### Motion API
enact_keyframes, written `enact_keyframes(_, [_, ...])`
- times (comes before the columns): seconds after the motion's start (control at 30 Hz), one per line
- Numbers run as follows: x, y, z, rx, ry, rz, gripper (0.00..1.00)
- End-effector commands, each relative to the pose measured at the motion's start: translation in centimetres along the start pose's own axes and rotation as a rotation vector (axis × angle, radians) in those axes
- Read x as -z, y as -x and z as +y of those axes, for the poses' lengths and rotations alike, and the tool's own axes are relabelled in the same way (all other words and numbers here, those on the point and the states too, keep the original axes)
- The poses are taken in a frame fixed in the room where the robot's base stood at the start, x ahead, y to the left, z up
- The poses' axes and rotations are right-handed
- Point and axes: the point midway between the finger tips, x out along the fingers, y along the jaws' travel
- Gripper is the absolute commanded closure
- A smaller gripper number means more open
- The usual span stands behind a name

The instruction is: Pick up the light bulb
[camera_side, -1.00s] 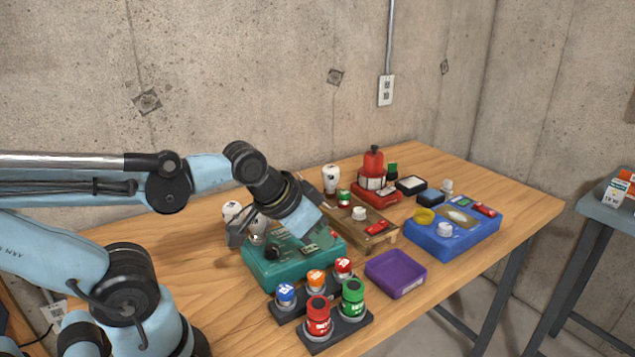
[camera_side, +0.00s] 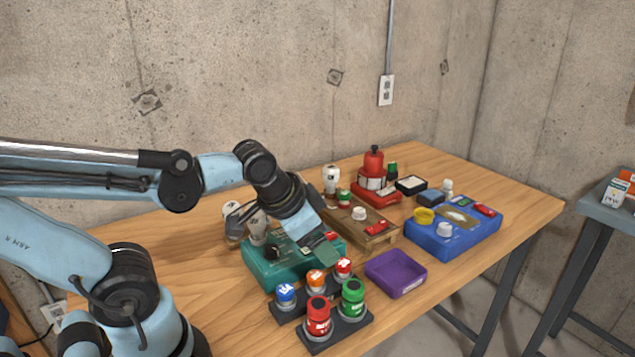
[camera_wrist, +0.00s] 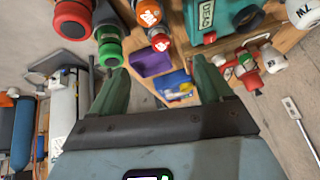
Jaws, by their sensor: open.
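Several white bulb-shaped things show in the side view, and I cannot tell which one is meant. One light bulb (camera_side: 331,177) stands at the back of the table, left of a red stand. In the wrist view a bulb marked 7W (camera_wrist: 301,12) and another white bulb (camera_wrist: 272,58) are at the upper right. My gripper (camera_side: 325,252) is open and empty, above the teal box's right side; its green fingers (camera_wrist: 160,86) are spread apart.
Colored knobs on dark racks (camera_side: 335,327) stand in front of my gripper. A purple tray (camera_side: 397,286) is right of them. A blue box (camera_side: 455,244) and a wooden stand (camera_side: 385,238) are farther right and back. Bare table lies at the far right.

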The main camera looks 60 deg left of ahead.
Motion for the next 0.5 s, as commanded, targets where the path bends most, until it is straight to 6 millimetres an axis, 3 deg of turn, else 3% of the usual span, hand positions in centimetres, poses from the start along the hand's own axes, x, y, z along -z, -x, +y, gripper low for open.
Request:
enact_keyframes(0.23, [-1.6, -2.1, -3.9, 0.177, -0.527, -0.318, 0.21])
enact_keyframes(0.5, [-2.9, -2.6, -8.3, 0.301, -1.007, -0.767, 0.21])
